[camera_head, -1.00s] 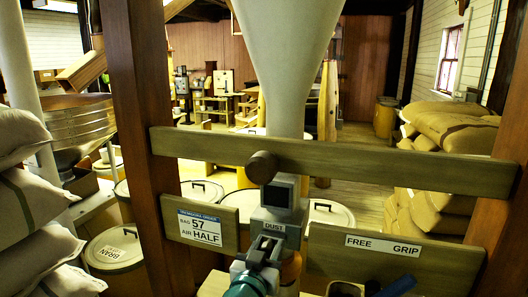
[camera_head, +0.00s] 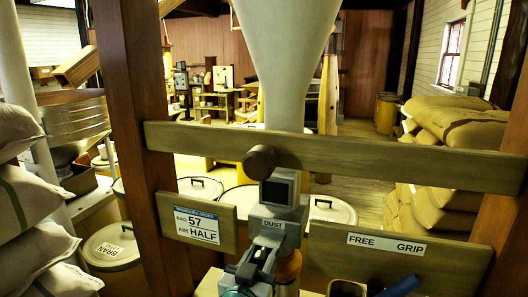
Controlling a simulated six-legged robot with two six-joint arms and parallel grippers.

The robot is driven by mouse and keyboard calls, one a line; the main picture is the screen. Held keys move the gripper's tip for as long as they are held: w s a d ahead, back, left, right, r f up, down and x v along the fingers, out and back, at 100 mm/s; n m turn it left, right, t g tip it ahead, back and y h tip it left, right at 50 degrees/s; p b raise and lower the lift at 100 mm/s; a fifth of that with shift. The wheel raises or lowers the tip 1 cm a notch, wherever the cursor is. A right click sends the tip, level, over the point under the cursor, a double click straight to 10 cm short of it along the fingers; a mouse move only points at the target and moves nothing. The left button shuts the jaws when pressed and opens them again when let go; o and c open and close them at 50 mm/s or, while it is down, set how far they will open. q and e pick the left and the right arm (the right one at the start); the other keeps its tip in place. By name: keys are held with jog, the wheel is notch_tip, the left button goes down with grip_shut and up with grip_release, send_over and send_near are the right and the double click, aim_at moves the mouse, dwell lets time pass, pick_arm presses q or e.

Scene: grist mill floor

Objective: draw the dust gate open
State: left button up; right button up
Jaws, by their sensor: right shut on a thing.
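The dust gate's grey housing, marked DUST (camera_head: 273,224), sits below the white hopper cone (camera_head: 284,60), with a dark square window box (camera_head: 281,188) above it. My right gripper (camera_head: 259,256) is in front of the housing at the bottom centre. It is shut on the front part of the dust gate, which its fingers mostly hide. A stretch of grey (camera_head: 270,239) shows between the DUST label and the fingers. My left gripper is not in view.
A wooden rail (camera_head: 350,160) with a round knob (camera_head: 259,162) crosses between two posts. An order board (camera_head: 199,226) reads bag 57, air HALF. A blue object (camera_head: 400,287) lies lower right. Sacks (camera_head: 450,126) are stacked behind.

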jog(key=shift+s+f, duration=0.15)
jog(key=shift+f, duration=0.05)
jog(key=shift+v, duration=0.95)
jog(key=o, duration=1.2)
jog(key=shift+w+f, duration=0.1)
jog(key=shift+w, duration=0.1)
jog(key=shift+c, duration=0.2)
jog(key=shift+s, duration=0.1)
